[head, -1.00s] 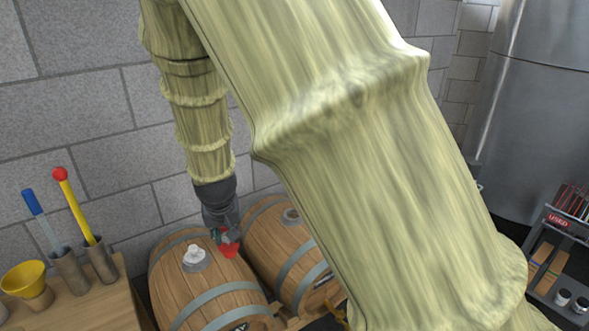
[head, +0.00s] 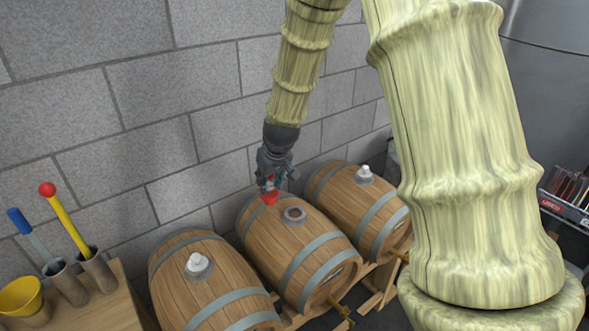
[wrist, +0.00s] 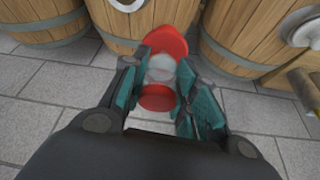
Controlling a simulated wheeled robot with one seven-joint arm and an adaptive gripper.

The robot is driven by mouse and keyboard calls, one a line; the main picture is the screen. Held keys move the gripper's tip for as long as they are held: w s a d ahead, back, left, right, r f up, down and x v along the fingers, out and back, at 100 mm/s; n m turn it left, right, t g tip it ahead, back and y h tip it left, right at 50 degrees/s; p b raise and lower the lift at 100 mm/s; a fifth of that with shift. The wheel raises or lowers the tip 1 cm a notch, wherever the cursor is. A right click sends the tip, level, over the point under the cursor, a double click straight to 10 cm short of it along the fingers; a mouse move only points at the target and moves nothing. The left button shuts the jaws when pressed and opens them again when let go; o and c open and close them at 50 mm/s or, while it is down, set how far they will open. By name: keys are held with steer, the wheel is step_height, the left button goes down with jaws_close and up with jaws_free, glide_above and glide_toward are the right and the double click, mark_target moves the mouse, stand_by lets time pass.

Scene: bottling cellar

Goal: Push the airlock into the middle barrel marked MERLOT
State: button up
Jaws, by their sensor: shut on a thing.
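My gripper (head: 272,184) is shut on the airlock (head: 270,197), which has a red tapered bottom, in the head view. In the wrist view the airlock (wrist: 158,97) sits between the finger pads, with a red cap, a clear middle and a red far end. The middle barrel (head: 283,250) lies on its side, with an open round bung hole (head: 294,214) on top. The airlock is held above the barrel's back part, to the left of and behind the hole, apart from it. I cannot read the MERLOT mark on the barrel.
The left barrel (head: 190,282) and the right barrel (head: 350,205) each have a white fitting on top. A wooden table (head: 110,305) at the left holds a yellow funnel (head: 22,298) and tools in metal cups. A grey block wall stands close behind.

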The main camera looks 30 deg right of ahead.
steer(key=s+d+n+p, duration=0.1)
steer(key=s+d+p, duration=0.1)
steer(key=d, duration=0.5)
step_height(320, 180, down, 7)
steer(key=d+b, duration=0.1)
steer(key=b, duration=0.4)
steer(key=shift+w, duration=0.15)
steer(key=shift+f, duration=1.2)
stand_by(2.8)
steer(key=o, duration=1.1)
steer(key=shift+o, duration=0.2)
steer(key=o, duration=0.4)
steer(key=shift+o, duration=0.2)
